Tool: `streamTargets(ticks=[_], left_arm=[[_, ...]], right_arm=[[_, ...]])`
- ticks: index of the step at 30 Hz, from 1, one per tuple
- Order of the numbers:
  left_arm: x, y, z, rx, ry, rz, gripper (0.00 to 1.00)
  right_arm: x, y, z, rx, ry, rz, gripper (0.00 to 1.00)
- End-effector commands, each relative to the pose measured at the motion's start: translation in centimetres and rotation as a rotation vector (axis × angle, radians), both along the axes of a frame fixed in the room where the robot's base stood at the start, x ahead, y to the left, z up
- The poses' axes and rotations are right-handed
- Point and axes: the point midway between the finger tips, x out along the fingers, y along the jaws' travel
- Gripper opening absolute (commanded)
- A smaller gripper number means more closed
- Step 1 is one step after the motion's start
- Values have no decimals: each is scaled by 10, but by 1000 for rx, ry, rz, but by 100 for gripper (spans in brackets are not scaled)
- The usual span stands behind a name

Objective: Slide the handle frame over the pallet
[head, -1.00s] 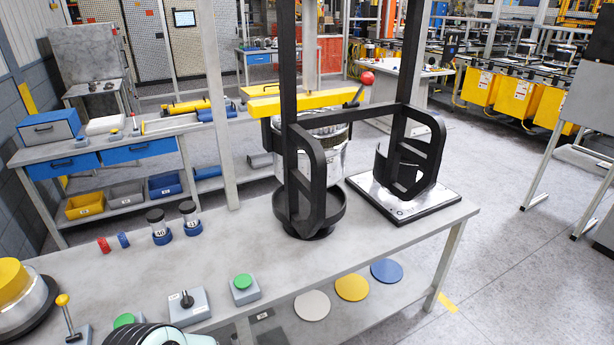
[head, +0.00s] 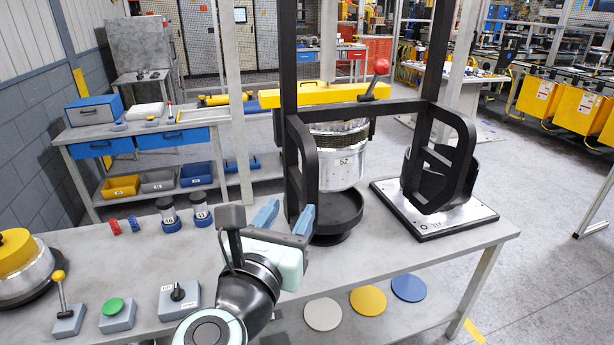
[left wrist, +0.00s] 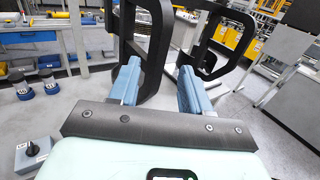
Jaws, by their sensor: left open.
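The black handle frame (head: 378,107) stands upright, with tall posts, a crossbar and two loop handles. Its left loop (head: 310,160) is beside the silver drum marked 52 (head: 345,165), above a black round dish (head: 335,210). Its right loop (head: 455,170) is in front of a dark curved part on the square silver pallet plate (head: 435,218) at the table's right end. My left gripper (head: 285,217) is open near the lower end of the left loop. In the left wrist view the open fingers (left wrist: 158,75) point at the left loop (left wrist: 150,35); contact cannot be told. My right gripper is not in view.
A yellow beam (head: 325,94) with a red-knobbed lever crosses the frame. Two dark-topped jars (head: 167,212), control boxes (head: 180,297) and a yellow-topped drum (head: 15,265) stand on the grey table (head: 130,250). Coloured discs (head: 368,300) lie lower, at the front.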

Motion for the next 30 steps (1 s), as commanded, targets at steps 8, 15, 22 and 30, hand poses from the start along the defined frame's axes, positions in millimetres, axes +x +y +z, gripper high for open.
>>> streamTargets(ticks=[8, 15, 22, 30], left_arm=[[57, -16, -1, 6, 3, 1, 48], [98, -28, -1, 8, 1, 1, 48], [115, -32, -1, 7, 0, 1, 48], [116, -32, -2, 7, 0, 1, 48]], right_arm=[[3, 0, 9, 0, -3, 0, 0], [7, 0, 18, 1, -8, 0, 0], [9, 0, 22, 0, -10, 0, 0], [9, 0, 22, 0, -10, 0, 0]])
